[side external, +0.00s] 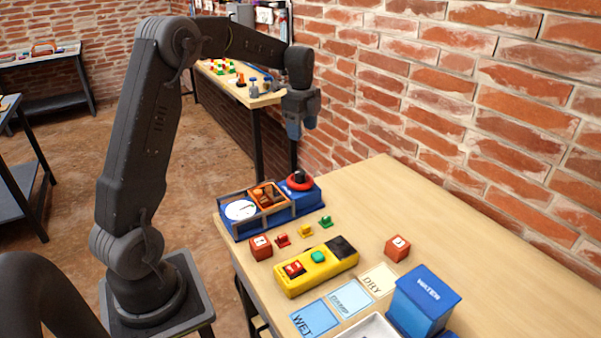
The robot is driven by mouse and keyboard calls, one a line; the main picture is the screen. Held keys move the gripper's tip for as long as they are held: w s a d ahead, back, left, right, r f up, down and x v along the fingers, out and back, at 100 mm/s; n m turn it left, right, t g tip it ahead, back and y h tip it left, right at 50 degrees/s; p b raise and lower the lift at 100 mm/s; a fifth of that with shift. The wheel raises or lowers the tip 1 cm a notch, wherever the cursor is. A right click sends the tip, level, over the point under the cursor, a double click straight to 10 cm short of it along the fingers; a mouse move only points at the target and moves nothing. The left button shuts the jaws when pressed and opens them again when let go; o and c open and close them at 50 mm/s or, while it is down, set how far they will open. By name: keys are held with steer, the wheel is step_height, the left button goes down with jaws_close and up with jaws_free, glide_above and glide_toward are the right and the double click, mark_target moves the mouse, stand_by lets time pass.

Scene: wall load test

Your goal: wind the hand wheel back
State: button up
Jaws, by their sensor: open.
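The hand wheel (299,182) is a red ring with a dark hub, on top of the right end of a blue machine (310,195) at the table's far left. The machine also carries a white round dial (240,209) and an orange part (267,195) inside a dark frame. My gripper (294,132) points down above the wheel, apart from it, and holds nothing that I can see. Its jaws are open, though they look small and dark from here.
In front of the machine stand small red, yellow and green pieces (305,231), two red blocks (397,248) and a yellow control box (316,267). WET, DAMP and DRY cards (378,280) and a blue WATER box (427,295) lie nearer. A brick wall (450,110) borders the table; its right side is clear.

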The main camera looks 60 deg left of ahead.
mark_target(300, 172)
steer(key=shift+m, duration=0.5)
steer(key=f, duration=0.5)
steer(key=a+f, duration=0.1)
steer(key=f, duration=0.4)
steer(key=w+a+f, duration=0.1)
steer(key=f, duration=0.4)
steer(key=shift+a+f, duration=0.2)
steer(key=shift+f, duration=0.15)
steer(key=c, duration=0.9)
